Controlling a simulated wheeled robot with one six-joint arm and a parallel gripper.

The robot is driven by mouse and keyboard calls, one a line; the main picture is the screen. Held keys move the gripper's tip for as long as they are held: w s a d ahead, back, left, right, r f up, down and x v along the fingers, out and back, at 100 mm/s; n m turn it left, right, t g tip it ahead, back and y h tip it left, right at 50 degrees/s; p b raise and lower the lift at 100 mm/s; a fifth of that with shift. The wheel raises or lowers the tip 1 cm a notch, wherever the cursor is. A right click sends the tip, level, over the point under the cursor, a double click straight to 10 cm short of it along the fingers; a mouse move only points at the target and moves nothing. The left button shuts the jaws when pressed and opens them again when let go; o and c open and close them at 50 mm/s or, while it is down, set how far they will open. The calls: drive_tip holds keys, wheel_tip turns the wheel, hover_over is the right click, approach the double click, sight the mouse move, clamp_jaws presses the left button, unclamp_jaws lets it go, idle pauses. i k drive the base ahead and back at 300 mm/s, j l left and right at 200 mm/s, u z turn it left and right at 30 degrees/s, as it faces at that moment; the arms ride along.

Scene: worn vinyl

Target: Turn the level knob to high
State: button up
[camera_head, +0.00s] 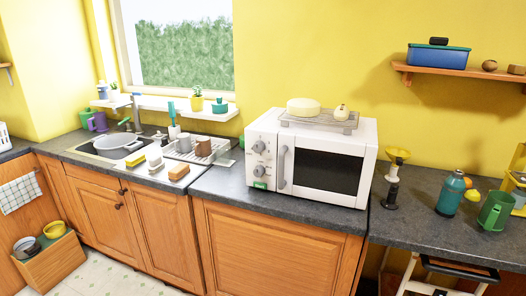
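A white microwave (325,165) stands on the dark counter against the yellow wall. Its control panel (262,160) is on the left of its front. The panel carries an upper knob (259,147) and a lower knob (259,170), with a small green part (260,184) below them. The markings are too small to read, so I cannot tell which is the level knob or where either points. The microwave door is shut, with a vertical handle (282,167) beside the panel. My gripper is not in view.
A wire rack (318,122) with a round pale item lies on the microwave. A dish rack (198,150) and sink (118,147) are to the left. A yellow-topped grinder-like item (394,178), teal bottle (451,193) and green mug (495,210) stand right. Counter before the panel (222,182) is clear.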

sight(259, 170)
drive_tip(key=i+j+z, duration=0.25)
drive_tip(key=i+j, duration=0.15)
drive_tip(key=j, duration=0.25)
drive_tip(key=i+j+z, duration=0.1)
drive_tip(key=j, duration=0.3)
drive_tip(key=i+j+z, duration=0.1)
drive_tip(key=i+j, duration=0.15)
drive_tip(key=j, duration=0.1)
